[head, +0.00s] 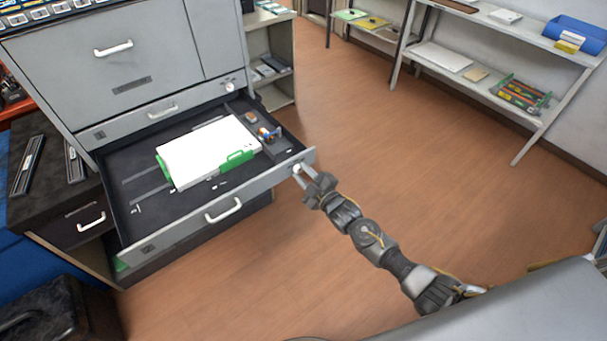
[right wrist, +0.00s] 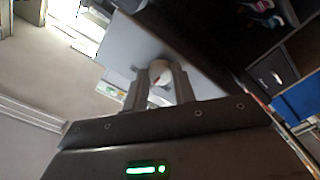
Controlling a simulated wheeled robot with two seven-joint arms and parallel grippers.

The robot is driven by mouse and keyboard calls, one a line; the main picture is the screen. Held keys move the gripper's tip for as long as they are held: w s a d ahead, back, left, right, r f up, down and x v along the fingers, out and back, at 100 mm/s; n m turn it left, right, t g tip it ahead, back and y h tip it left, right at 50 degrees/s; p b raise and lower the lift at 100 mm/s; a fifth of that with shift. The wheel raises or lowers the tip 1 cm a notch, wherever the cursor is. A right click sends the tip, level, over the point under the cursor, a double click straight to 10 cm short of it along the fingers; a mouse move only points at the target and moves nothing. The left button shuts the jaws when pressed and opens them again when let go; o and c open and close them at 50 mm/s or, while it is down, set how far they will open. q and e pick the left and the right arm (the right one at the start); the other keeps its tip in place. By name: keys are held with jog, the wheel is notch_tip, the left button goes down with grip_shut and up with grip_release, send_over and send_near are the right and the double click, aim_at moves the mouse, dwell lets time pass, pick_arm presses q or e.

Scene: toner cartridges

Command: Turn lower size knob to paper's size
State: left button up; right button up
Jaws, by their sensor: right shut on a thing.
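The lower drawer (head: 180,234) of the grey machine is pulled out. A stack of white paper (head: 208,150) lies in it between green guides (head: 237,159). The small white lower size knob (head: 296,168) is at the right end of the drawer's front panel. My right gripper (head: 301,172) is shut on this knob. In the right wrist view the two fingers (right wrist: 158,82) stand on either side of the round pale knob (right wrist: 158,69), which shows a small red mark. I cannot read any size marking around it. My left gripper is not in view.
An upper drawer with its own knob (head: 229,86) is closed above. A small compartment with coloured items (head: 268,134) sits inside the open drawer, right of the paper. Shelves (head: 488,85) stand at the back right. The wooden floor (head: 400,170) is clear.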

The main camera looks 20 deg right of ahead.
jog(key=o, duration=1)
jog(key=v, duration=1.1)
jog(key=shift+a+b, duration=0.1)
jog(key=shift+b, duration=0.2)
jog(key=shift+f, duration=0.1)
jog(key=s+d+f+m+g+h, duration=0.2)
jog(key=s+d+f+m, duration=0.15)
jog(key=f, duration=0.55)
jog(key=s+d+f+m+g+h, duration=0.2)
jog(key=s+d+f+g, duration=0.15)
jog(key=f, duration=0.55)
jog(key=s+d+f+m+g+h, duration=0.15)
jog(key=s+f, duration=0.25)
jog(key=f, duration=0.5)
jog(key=s+d+f+m+g+h, duration=0.25)
jog(key=s+f+m+g, duration=0.2)
jog(key=s+f, duration=0.95)
jog(key=s+f+g, duration=0.1)
jog(key=s, duration=0.5)
jog(key=s+a+g, duration=0.1)
jog(key=s, duration=0.6)
jog(key=s+a+f+g+y, duration=0.1)
jog(key=s+g, duration=0.1)
jog(key=s, duration=0.5)
jog(key=shift+s+a+f, duration=0.1)
jog(key=shift+f, duration=0.3)
